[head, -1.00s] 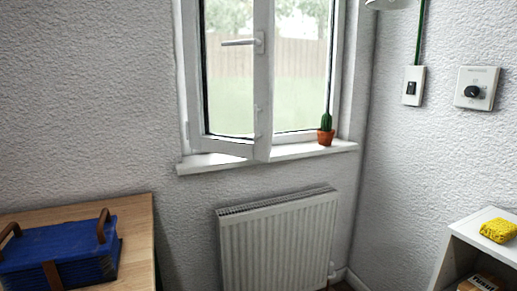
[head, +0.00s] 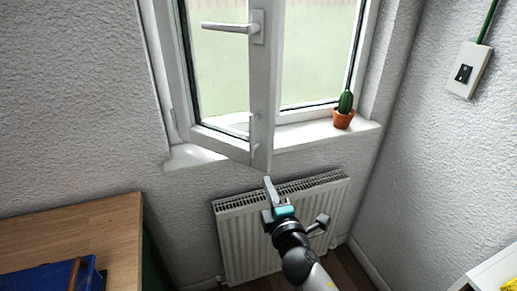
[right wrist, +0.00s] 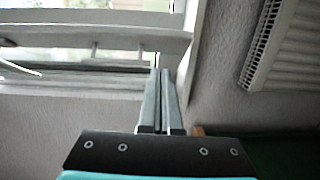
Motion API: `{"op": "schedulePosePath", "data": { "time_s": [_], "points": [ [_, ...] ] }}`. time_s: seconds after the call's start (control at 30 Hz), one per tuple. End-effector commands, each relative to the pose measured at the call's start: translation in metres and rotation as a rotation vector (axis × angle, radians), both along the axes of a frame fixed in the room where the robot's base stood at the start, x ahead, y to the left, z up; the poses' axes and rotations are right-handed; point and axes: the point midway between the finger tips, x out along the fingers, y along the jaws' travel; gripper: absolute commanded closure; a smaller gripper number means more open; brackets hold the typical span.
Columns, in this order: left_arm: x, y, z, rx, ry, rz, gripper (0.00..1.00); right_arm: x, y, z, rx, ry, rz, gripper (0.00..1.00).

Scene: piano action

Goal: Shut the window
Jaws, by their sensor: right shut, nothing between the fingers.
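The window sash (head: 262,100) is white-framed and stands ajar, swung inward into the room from its left side. Its lower free corner hangs out past the white sill (head: 318,134). The lever handle (head: 228,27) on the sash points left, about level. My right gripper (head: 268,182) is shut and empty, just below the sash's lower corner in the head view and in front of the radiator. In the right wrist view its fingers (right wrist: 157,80) are together, with the white window frame (right wrist: 90,42) beyond them. I cannot tell whether they touch the sash. My left gripper is out of view.
A potted cactus (head: 343,112) stands on the sill at the right. The radiator (head: 240,235) is below the window. A wooden desk (head: 100,225) with a blue box (head: 60,277) is at lower left. A white shelf (head: 495,270) is at lower right.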

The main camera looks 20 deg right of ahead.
Motion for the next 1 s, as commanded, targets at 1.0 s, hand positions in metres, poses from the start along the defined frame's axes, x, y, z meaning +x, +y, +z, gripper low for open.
{"op": "schedulePosePath", "data": {
  "time_s": [1.0],
  "points": [
    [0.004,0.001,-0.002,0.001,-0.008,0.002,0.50,0.100,-0.005,0.016,-0.021,-0.026,-0.002,1.00]
  ]
}}
